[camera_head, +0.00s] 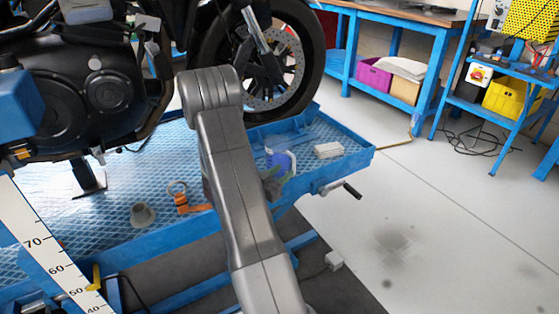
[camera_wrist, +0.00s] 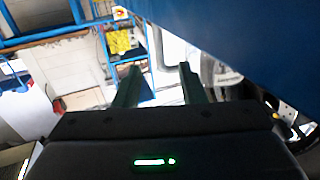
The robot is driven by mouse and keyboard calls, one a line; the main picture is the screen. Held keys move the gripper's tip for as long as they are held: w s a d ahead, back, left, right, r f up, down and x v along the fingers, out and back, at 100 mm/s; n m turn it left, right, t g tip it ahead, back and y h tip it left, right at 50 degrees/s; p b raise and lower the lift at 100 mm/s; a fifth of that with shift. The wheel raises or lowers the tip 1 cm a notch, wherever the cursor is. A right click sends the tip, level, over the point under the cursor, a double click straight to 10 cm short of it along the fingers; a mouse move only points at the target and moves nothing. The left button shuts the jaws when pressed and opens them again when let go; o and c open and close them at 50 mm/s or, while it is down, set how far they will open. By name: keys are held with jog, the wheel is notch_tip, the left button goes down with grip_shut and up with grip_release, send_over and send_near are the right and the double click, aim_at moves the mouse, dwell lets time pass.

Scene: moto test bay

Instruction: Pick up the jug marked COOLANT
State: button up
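A small blue and white container (camera_head: 283,160) stands on the blue lift platform (camera_head: 345,165) near the motorcycle's front wheel. It may be the COOLANT jug, but no marking is readable, and my arm partly hides it. My gripper (camera_head: 273,184) shows only as a dark green bit just beside my arm, close to the container in the picture; I cannot tell if they touch. In the wrist view my gripper (camera_wrist: 158,68) has its two green fingers apart, with nothing clearly held between them. I cannot make out the jug in the wrist view.
The motorcycle's front wheel (camera_head: 262,60) stands behind my arm. A white block (camera_head: 328,151), an orange item (camera_head: 190,205) and a grey cone-like piece (camera_head: 142,215) lie on the platform. A crank handle (camera_head: 345,188) sticks out. The floor at right is mostly clear.

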aim_at(294, 166)
jog(key=x, duration=0.2)
jog(key=b+x, duration=0.1)
jog(key=shift+w+d+f, duration=0.2)
jog(key=shift+d, duration=0.15)
jog(key=shift+w+d+r, duration=0.1)
jog(key=shift+w+d, duration=0.15)
jog(key=shift+w, duration=0.2)
grip_shut()
jog(key=shift+r, duration=0.15)
